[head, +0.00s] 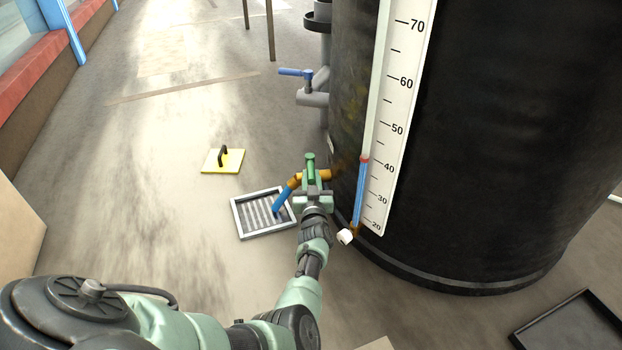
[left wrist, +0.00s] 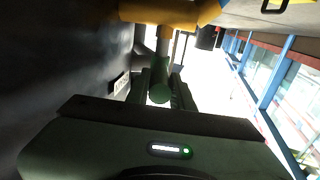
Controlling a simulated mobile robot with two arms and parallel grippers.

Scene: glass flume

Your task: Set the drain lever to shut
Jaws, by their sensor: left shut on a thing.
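The drain lever (head: 310,160) is a green handle on an orange pipe (head: 325,175) low on the black tank's side. In the head view its rounded end sticks out past my left gripper (head: 312,187). My left gripper is shut on this lever. In the left wrist view the lever's round green end (left wrist: 160,93) sits between the two fingers. The gripper hides much of the valve body, so the lever's exact setting is hard to tell. My right gripper is not in view.
The black tank (head: 480,130) with a level scale (head: 400,110) stands close on the right. A blue hose (head: 283,200) runs down to a floor grate (head: 240,218). A yellow plate (head: 223,161) lies beyond. A blue-handled valve (head: 295,72) sits farther back. Floor at left is clear.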

